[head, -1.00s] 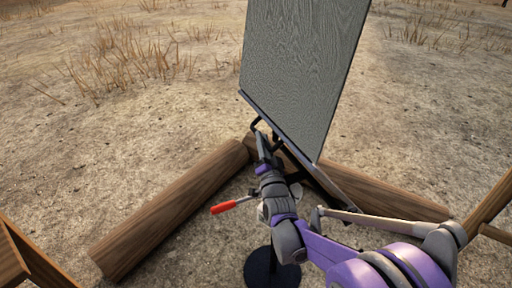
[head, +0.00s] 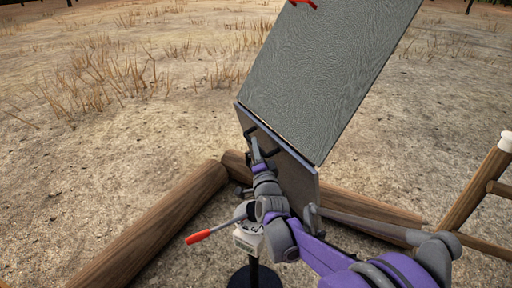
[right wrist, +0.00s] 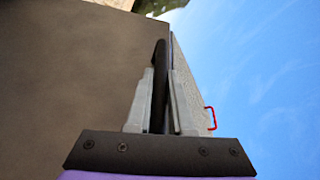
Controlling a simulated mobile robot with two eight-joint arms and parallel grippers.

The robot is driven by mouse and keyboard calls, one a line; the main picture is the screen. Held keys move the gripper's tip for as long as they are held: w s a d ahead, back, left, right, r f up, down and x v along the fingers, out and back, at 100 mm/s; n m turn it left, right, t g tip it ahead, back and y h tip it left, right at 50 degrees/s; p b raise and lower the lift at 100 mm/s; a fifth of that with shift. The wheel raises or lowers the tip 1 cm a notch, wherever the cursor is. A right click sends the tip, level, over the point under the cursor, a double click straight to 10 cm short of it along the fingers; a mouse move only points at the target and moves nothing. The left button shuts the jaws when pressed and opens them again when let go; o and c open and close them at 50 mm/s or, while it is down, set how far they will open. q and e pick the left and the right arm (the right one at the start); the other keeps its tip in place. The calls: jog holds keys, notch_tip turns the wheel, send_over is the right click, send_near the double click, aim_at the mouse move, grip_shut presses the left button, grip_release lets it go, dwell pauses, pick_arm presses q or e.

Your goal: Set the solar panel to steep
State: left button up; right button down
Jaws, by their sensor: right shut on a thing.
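The solar panel (head: 325,75) is a grey textured sheet, tilted on a dark stand (head: 253,272) in the head view. A flat plate (head: 298,178) shows below its lower edge. My right gripper (head: 258,150) is at the lower left edge, shut on a black bar handle (head: 250,132). In the right wrist view the two fingers (right wrist: 158,100) close around this dark bar. My left gripper is out of view.
A log (head: 150,230) lies left of the stand, and another (head: 370,210) runs behind it to the right. A wooden frame (head: 480,195) stands at the right edge. A red handle (head: 303,3) is on the panel's upper part. Dry open ground lies beyond.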

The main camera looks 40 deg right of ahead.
jog(key=shift+d+r, duration=0.15)
jog(key=shift+r, duration=0.05)
jog(key=c, duration=0.8)
grip_release()
jog(key=shift+d+f, duration=0.1)
jog(key=shift+d, duration=0.05)
jog(key=shift+s+a, duration=0.2)
jog(key=v, duration=1)
jog(key=shift+s+b, duration=0.2)
jog(key=shift+b, duration=0.15)
jog(key=shift+a+f, duration=0.1)
